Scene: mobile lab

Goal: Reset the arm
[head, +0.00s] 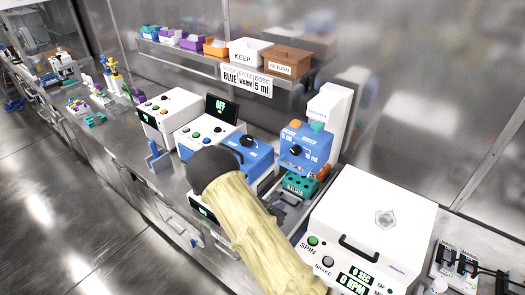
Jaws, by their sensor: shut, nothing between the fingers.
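My arm shows in the head view as a pale yellow sleeved link (255,225) with a dark rounded end (212,168), reaching up from the bottom edge over the bench. I cannot make out my gripper in this view. The arm covers part of the bench front and part of the blue device behind it.
A white centrifuge (372,215) stands close at the arm's right. A blue dispenser (305,147), a teal rack (300,184), a blue device (245,152) and white boxes (170,112) crowd the bench. A shelf holds KEEP (247,52) and RETURN (287,62) bins. The floor (50,200) at left is clear.

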